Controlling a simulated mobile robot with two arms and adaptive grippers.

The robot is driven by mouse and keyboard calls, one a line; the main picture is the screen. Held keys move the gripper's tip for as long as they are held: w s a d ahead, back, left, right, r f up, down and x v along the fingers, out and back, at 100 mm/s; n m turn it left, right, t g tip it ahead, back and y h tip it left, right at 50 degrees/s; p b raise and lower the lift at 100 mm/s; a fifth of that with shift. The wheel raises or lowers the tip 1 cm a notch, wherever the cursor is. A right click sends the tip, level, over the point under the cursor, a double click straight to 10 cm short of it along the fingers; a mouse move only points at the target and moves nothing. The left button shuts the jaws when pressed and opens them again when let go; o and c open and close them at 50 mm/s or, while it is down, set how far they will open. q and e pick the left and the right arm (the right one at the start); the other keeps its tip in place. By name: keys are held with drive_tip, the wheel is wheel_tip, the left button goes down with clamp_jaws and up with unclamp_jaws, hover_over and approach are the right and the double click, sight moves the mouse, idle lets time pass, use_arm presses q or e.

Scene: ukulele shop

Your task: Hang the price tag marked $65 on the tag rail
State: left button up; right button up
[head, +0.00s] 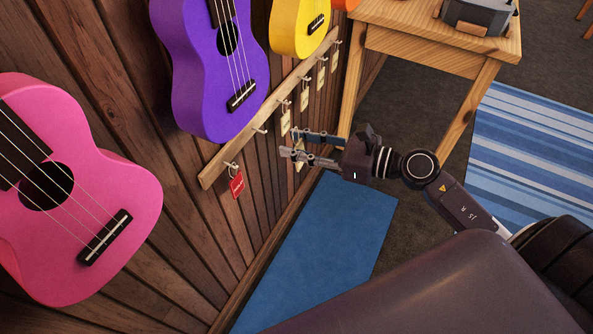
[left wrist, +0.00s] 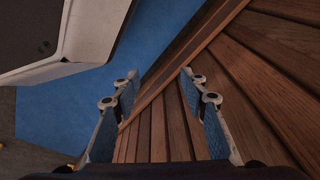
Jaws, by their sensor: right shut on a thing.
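The wooden tag rail (head: 214,171) runs slantwise along the plank wall below the ukuleles. My right gripper (head: 292,144) is in front of the rail, shut on a small cream price tag (head: 299,156) that its fingers partly cover. The writing on it is too small to read. A bare hook (head: 261,130) shows to the left of the gripper. A red tag (head: 237,184) hangs at the rail's near end, and several cream tags (head: 304,98) hang farther along. My left gripper (left wrist: 159,88) is open and empty in the left wrist view, above the wall's foot.
A pink ukulele (head: 130,190), a purple one (head: 195,85) and a yellow one (head: 287,30) hang on the wall close to the rail. A wooden table (head: 420,45) stands at the back right. A blue mat (head: 330,230) lies on the floor below the gripper.

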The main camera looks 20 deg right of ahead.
drive_tip(key=shift+m+h, duration=0.3)
drive_tip(key=shift+h, duration=0.3)
drive_tip(key=w+a+f, duration=0.1)
drive_tip(key=w+f, duration=0.1)
drive_tip(key=w, duration=0.1)
drive_tip(key=w+a+f, duration=0.2)
drive_tip(key=w, duration=0.1)
drive_tip(key=w+a+f+b, duration=0.1)
drive_tip(key=w+f, duration=0.1)
drive_tip(key=w, duration=0.1)
drive_tip(key=shift+a+f, duration=0.3)
drive_tip(key=shift+a, duration=0.1)
use_arm(q)
drive_tip(key=f, duration=0.4)
drive_tip(key=shift+s, duration=0.3)
drive_tip(key=shift+s+a, duration=0.1)
drive_tip(key=shift+s, duration=0.3)
